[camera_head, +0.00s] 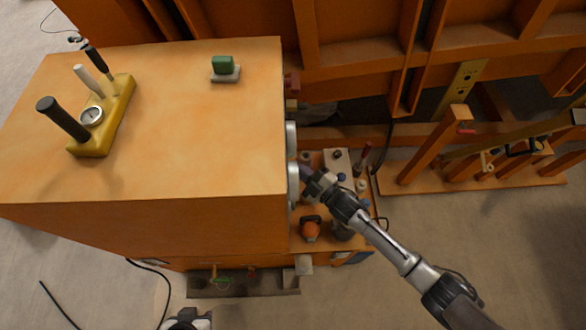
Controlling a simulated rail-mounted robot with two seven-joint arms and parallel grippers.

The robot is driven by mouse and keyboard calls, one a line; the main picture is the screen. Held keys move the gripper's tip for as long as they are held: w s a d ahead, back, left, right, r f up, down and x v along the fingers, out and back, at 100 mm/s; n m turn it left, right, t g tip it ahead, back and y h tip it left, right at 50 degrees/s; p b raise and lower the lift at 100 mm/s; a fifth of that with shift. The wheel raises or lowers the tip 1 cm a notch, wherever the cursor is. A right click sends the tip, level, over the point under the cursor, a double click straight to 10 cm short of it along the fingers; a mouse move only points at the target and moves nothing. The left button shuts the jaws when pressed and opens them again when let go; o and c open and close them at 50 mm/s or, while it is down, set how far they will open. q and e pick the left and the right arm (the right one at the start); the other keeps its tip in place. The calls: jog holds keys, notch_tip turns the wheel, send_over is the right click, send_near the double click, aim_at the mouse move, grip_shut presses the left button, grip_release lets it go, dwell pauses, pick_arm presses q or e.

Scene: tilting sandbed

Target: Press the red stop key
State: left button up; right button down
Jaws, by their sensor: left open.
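I cannot clearly make out the red stop key. My right arm comes in from the lower right. Its gripper (311,178) is by the cabinet's right side, close to round grey discs (292,183). Its fingertips are small and dark, and I cannot tell whether they touch anything.
On the cabinet top are a yellow block (92,146) with upright handles and a green block (223,63) on a grey base. A low shelf with several small items, one an orange knob (310,230), lies under my right arm. An orange frame stands right. Cables lie on the floor.

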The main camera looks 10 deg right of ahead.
jog(key=shift+a, duration=0.2)
dwell(0.5)
jog(key=shift+d, duration=0.2)
jog(key=shift+s+d, duration=0.15)
jog(key=shift+d, duration=0.55)
jog(key=shift+d, duration=0.1)
jog(key=d, duration=0.4)
jog(key=shift+s+d+p, duration=0.35)
jog(key=shift+s+p, duration=0.05)
dwell(0.4)
